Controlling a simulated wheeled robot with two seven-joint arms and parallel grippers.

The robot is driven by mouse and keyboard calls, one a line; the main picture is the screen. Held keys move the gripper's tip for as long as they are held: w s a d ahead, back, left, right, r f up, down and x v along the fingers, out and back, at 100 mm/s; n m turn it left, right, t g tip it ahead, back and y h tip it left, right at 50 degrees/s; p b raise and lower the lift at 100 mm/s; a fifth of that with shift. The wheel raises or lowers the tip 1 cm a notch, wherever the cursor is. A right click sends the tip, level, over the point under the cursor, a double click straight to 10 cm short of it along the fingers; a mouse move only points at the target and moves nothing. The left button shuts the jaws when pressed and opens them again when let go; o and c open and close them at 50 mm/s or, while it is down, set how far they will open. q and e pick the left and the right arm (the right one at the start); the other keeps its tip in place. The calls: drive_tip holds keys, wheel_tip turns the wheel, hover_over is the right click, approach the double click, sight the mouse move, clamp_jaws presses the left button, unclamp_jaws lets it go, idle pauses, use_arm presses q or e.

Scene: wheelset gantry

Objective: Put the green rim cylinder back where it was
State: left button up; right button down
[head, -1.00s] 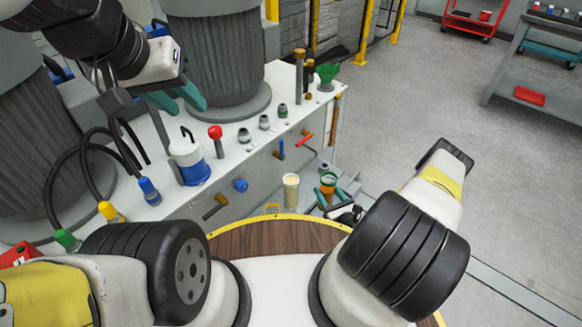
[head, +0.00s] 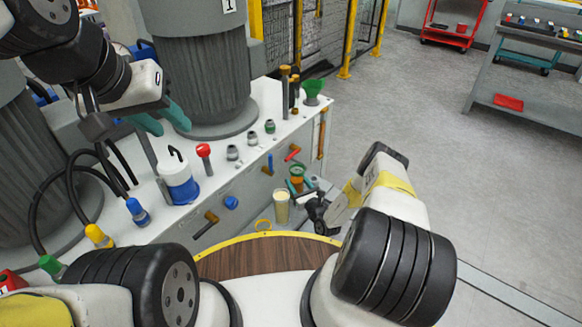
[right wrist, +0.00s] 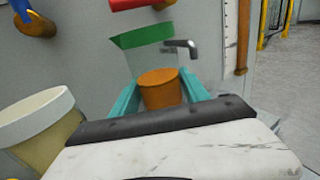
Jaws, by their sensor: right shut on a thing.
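The cylinder's lower part is hidden. My left gripper (head: 161,119) is at the upper left, above the gantry top (head: 225,168), its teal fingers apart and empty.
A cream cup (head: 281,206) stands close left of the held cylinder; it also shows in the right wrist view (right wrist: 35,125). Red (head: 292,153) and orange handles stick out of the gantry side. A green funnel (head: 313,90) stands at the top's far corner. Open floor lies right.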

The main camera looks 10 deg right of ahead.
sight(297, 187)
drive_tip(key=shift+s+f, duration=0.1)
drive_tip(key=shift+f, duration=1.25)
drive_tip(key=shift+f, duration=0.1)
drive_tip(key=c, duration=0.6)
unclamp_jaws()
drive_tip(key=shift+o, duration=0.2)
